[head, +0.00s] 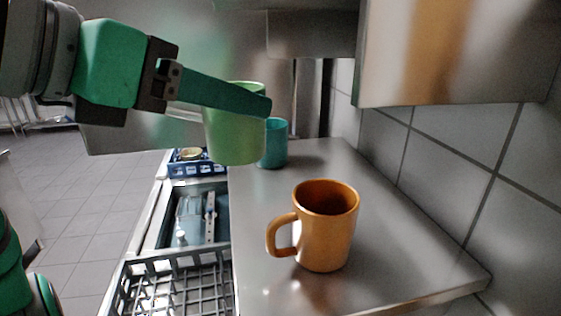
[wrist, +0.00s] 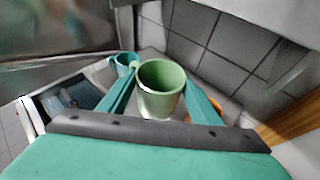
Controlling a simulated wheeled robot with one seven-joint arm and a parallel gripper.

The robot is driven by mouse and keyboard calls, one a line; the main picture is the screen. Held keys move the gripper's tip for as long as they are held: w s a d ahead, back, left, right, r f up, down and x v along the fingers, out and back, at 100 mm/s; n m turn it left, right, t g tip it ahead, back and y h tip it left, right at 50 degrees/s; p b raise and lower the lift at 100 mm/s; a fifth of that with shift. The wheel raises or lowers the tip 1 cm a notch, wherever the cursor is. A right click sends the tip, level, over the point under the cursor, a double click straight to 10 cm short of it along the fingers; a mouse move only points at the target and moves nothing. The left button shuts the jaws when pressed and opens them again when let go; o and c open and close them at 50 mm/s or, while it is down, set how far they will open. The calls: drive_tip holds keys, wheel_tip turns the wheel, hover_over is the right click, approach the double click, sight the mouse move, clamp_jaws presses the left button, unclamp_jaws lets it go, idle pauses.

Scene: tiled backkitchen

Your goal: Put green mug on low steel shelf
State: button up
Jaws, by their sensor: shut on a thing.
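The light green mug (head: 233,143) is held between the fingers of my gripper (head: 262,104), above the steel surface. In the wrist view the green mug (wrist: 160,103) sits between the two teal fingers (wrist: 160,88), with its open mouth facing the camera. In the head view a finger crosses the mug's upper part and hides some of it. A flat steel shelf surface (head: 400,240) runs below the mug and to its right, along the tiled wall. I cannot tell from these frames whether another steel shelf lies lower.
An orange mug (head: 328,232) stands upright on the steel surface, handle to the left. A teal mug (head: 277,146) stands farther back, partly behind the green mug. A grey rack (head: 180,285) and a blue crate (head: 180,167) lie left. A steel box (head: 450,50) overhangs at right.

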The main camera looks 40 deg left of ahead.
drive_tip(key=shift+w+d+f, duration=0.25)
drive_tip(key=shift+w+f, duration=1.1)
drive_tip(key=shift+f, duration=0.4)
drive_tip(key=shift+w+d+f, duration=0.25)
drive_tip(key=shift+w+f, duration=1.15)
drive_tip(key=shift+f, duration=0.35)
drive_tip(key=shift+w+d+f, duration=0.25)
drive_tip(key=shift+w+f, duration=1.1)
drive_tip(key=shift+f, duration=0.4)
drive_tip(key=shift+f, duration=0.1)
drive_tip(key=o, duration=1.2)
